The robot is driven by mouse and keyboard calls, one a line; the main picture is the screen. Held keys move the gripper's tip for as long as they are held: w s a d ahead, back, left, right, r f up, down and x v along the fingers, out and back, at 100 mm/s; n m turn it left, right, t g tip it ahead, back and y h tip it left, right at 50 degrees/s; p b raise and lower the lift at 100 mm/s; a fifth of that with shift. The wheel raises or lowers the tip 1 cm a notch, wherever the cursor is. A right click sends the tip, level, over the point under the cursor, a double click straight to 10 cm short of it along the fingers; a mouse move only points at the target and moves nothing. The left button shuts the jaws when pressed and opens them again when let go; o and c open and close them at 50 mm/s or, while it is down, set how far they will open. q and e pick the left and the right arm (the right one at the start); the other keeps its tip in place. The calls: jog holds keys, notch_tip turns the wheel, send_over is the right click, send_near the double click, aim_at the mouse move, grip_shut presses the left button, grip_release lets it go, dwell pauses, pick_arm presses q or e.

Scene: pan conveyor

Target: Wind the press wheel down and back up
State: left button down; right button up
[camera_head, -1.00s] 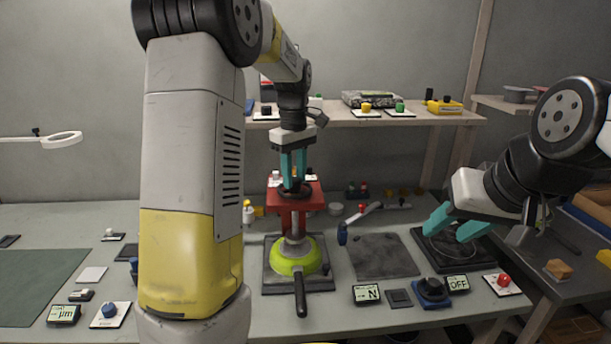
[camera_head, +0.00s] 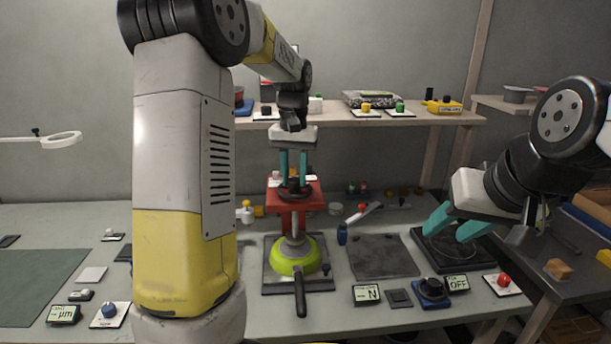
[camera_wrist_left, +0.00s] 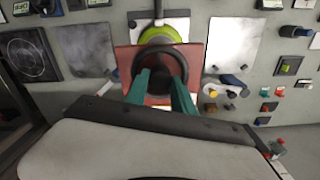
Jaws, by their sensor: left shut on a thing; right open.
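The press has a red frame (camera_head: 313,196) with a dark round wheel (camera_head: 291,193) on top. Below it are a metal ram and a lime-green pan (camera_head: 293,258) with a dark handle pointing to the front, on a dark base plate. My left gripper (camera_head: 293,184) points down from above, its teal fingers shut on the wheel. In the left wrist view the dark wheel ring (camera_wrist_left: 160,57) lies between and beyond the fingertips, over the red plate. The exact contact is partly hidden. My right gripper (camera_head: 455,228) is open and empty, at the right above a dark square tray.
A grey mat (camera_head: 385,256) lies right of the press. A blue-based knob (camera_head: 431,290) and small displays stand at the front. A shelf (camera_head: 345,122) with small parts runs behind. My left arm hides part of the table left of the press.

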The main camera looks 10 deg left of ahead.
pick_arm(q)
jog(key=m, duration=0.6)
jog(key=shift+m, duration=0.3)
jog(key=m, duration=1.1)
jog(key=shift+m, duration=0.3)
jog(key=m, duration=0.5)
jog(key=shift+m, duration=0.4)
jog(key=c, duration=1.1)
grip_release()
jog(key=shift+o, duration=0.2)
